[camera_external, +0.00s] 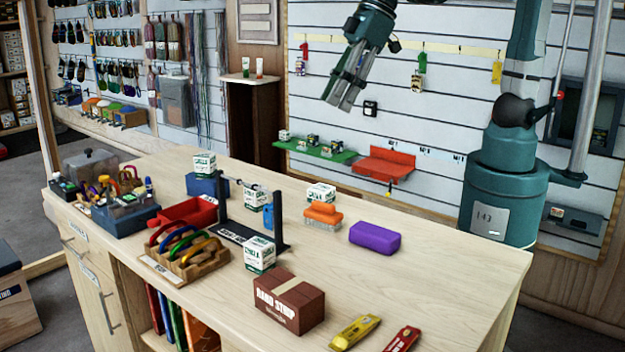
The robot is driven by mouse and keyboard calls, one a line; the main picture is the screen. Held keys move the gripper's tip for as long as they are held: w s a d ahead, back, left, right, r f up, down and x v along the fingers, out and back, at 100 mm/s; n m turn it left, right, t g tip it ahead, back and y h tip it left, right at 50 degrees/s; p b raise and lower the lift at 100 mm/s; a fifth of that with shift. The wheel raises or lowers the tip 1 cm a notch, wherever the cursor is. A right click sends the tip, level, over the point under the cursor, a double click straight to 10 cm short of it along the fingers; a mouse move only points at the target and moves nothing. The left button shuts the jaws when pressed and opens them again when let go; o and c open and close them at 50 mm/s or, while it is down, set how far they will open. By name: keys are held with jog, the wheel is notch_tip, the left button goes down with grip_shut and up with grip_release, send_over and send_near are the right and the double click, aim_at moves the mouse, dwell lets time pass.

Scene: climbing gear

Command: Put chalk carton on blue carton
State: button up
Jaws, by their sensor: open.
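Several small white and green cartons, which look like chalk cartons, are on the wooden counter. One (260,254) stands at the front beside the black stand, one (255,199) is behind the stand, and one (321,193) is behind the orange brush. Another white and green carton (204,163) sits on top of a blue carton (207,186) at the back left of the counter. My gripper (342,98) is open and empty, high above the back of the counter, pointing down and to the left, apart from all cartons.
The black stand (250,236) rises mid-counter, near a red tray (187,214) and a wooden rack of coloured rings (185,262). A purple block (375,237), an orange brush (323,214) and a brown box (289,301) stand farther right. The counter's right end is clear.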

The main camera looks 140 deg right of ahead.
jog(key=s+a+f+n+t+y, duration=0.1)
jog(key=s+a+f+n, duration=0.1)
jog(key=s+a, duration=0.8)
jog(key=s+a+f+n+t+y, duration=0.1)
jog(key=s+a+f+n, duration=0.2)
jog(key=s+a, duration=0.7)
jog(key=a+n, duration=0.1)
jog(key=a, duration=0.5)
jog(key=shift+a+f+n+y, duration=0.15)
jog(key=shift+a+n+y, duration=0.15)
jog(key=shift+a+y, duration=0.1)
